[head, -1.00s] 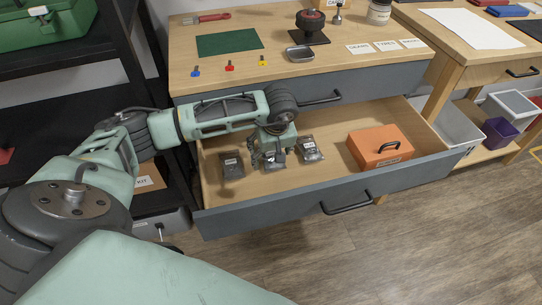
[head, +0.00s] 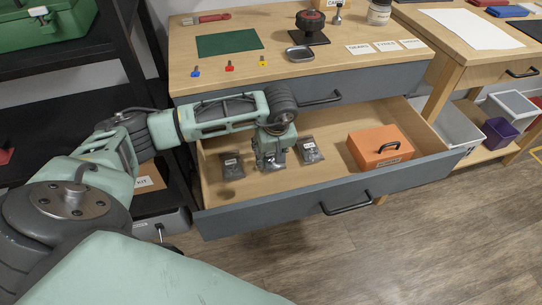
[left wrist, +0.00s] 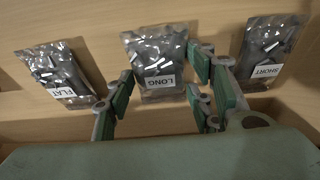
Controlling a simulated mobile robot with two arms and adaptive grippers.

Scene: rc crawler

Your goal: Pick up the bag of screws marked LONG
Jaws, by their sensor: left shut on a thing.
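The silvery bag of screws labelled LONG (left wrist: 155,55) is between the fingers of my left gripper (left wrist: 162,88) in the left wrist view. The fingers are shut on it, one at each side. In the head view my left gripper (head: 271,160) points down into the open drawer (head: 290,190) and mostly hides this bag. I cannot tell whether the bag is clear of the drawer floor. The FLAT bag (left wrist: 58,72) and the SHORT bag (left wrist: 266,48) lie on either side of it, apart from the fingers. My right gripper is not in view.
In the head view the SHORT bag (head: 232,166) lies left of my gripper and the FLAT bag (head: 311,150) right. An orange case (head: 378,150) stands at the drawer's right. The drawer front (head: 300,207) and the benchtop (head: 290,75) bound the space.

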